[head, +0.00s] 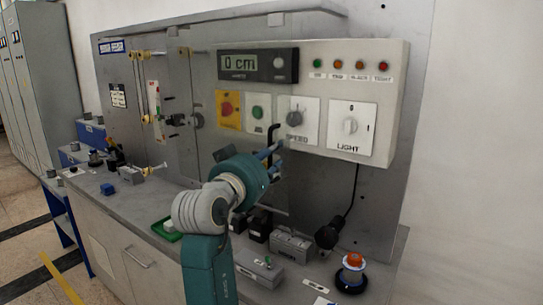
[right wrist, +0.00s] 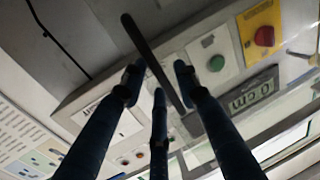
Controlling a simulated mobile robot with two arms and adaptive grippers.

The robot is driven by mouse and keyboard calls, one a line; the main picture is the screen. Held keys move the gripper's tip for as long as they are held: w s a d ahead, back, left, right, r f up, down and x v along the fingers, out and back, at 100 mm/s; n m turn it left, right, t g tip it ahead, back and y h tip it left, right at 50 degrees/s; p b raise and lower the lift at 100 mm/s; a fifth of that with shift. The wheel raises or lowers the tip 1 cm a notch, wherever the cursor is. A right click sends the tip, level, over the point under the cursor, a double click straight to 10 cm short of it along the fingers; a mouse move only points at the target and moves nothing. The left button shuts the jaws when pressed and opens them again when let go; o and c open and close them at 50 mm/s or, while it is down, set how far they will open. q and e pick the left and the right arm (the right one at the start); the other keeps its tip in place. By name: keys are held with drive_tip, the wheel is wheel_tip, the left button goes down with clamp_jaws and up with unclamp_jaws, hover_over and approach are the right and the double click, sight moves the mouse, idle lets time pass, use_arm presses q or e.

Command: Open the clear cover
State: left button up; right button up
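A black upright bar handle (head: 271,140) stands in front of the grey control box, left of the SPEED knob (head: 295,118). The clear pane itself is hard to make out against the panel, so I cannot tell its edges. My right gripper (head: 273,150) is at the handle's lower part, its blue fingers pointing up and right. In the right wrist view, the black handle (right wrist: 150,58) runs slantwise between the spread fingers of the right gripper (right wrist: 160,82). The fingers look apart, and I cannot see firm contact. My left gripper is not in view.
The control box (head: 390,75) carries a display (head: 257,65), a red knob on yellow (head: 228,107), a green button (head: 257,113) and a LIGHT knob (head: 350,126). A red-topped button (head: 353,260) and small grey boxes stand on the bench below. A black cable hangs at right.

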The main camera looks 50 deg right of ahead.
drive_tip(key=v, duration=0.6)
drive_tip(key=shift+a, duration=0.35)
drive_tip(key=shift+r, duration=0.1)
